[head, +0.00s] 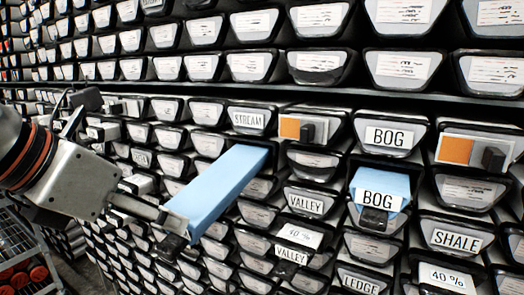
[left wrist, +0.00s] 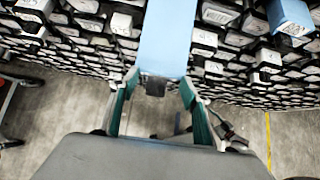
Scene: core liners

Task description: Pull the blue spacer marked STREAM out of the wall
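A long light-blue spacer (head: 212,188) sticks far out of the wall below the STREAM label (head: 248,120). It also shows in the left wrist view (left wrist: 166,35), with a dark knob on its near end. I cannot tell whether its far end is still inside the slot. My left gripper (head: 176,226) is at the spacer's near end. In the left wrist view its fingers (left wrist: 158,88) lie along both sides of that end and appear to grip it. My right gripper is in neither view.
A second blue spacer (head: 380,186) marked BOG sticks out a little, to the right. Orange-and-white blocks with black knobs (head: 308,130) sit in nearby slots. Labelled liners fill the wall. A wire rack (head: 18,245) stands at lower left; grey floor (left wrist: 60,125) is open below the gripper.

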